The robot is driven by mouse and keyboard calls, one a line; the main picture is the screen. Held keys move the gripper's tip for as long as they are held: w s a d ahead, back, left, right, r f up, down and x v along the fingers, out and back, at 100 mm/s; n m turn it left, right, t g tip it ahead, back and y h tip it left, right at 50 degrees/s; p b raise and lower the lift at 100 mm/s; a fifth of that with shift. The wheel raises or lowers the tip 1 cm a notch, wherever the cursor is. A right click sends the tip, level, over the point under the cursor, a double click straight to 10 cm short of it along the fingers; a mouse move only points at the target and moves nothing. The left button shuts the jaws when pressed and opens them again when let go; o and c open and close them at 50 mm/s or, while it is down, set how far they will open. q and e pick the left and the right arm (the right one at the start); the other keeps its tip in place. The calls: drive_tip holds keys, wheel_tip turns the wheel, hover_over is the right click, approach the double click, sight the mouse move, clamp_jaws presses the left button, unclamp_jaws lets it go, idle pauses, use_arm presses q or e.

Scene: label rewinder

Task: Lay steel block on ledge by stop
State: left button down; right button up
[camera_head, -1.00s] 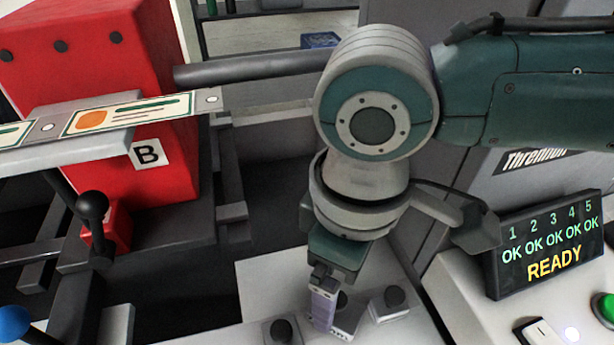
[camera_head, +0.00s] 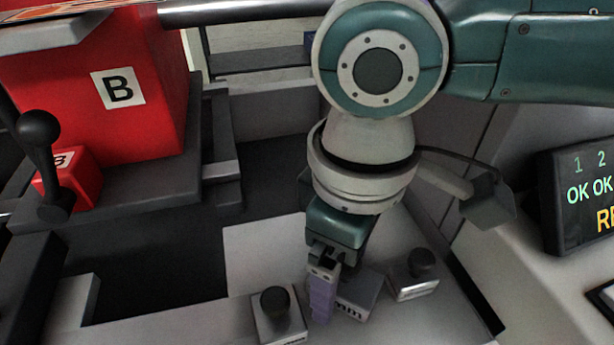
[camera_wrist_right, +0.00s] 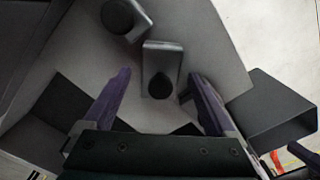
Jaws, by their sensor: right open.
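Several small steel blocks with black knobs stand on a light grey plate (camera_head: 262,250) in the head view. One block (camera_head: 268,329) is left of my right gripper (camera_head: 328,305). Another block (camera_head: 413,290) is to its right, and a block with dark lettering (camera_head: 360,293) is partly hidden behind the purple finger. In the right wrist view my right gripper (camera_wrist_right: 160,76) is open, with its two purple fingers on either side of a knobbed block (camera_wrist_right: 172,52). Whether they touch it I cannot tell. I cannot make out for certain which surface is the ledge or stop.
A red housing marked B (camera_head: 150,110) and a black ball-ended lever (camera_head: 40,130) stand at left. A dark opening (camera_head: 165,265) lies between them and the plate. A display panel (camera_head: 585,200) is at right. A dark box-like part (camera_wrist_right: 268,108) is right in the wrist view.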

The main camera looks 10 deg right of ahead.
clamp_jaws()
idle(0.7)
drive_tip(key=shift+r, duration=0.1)
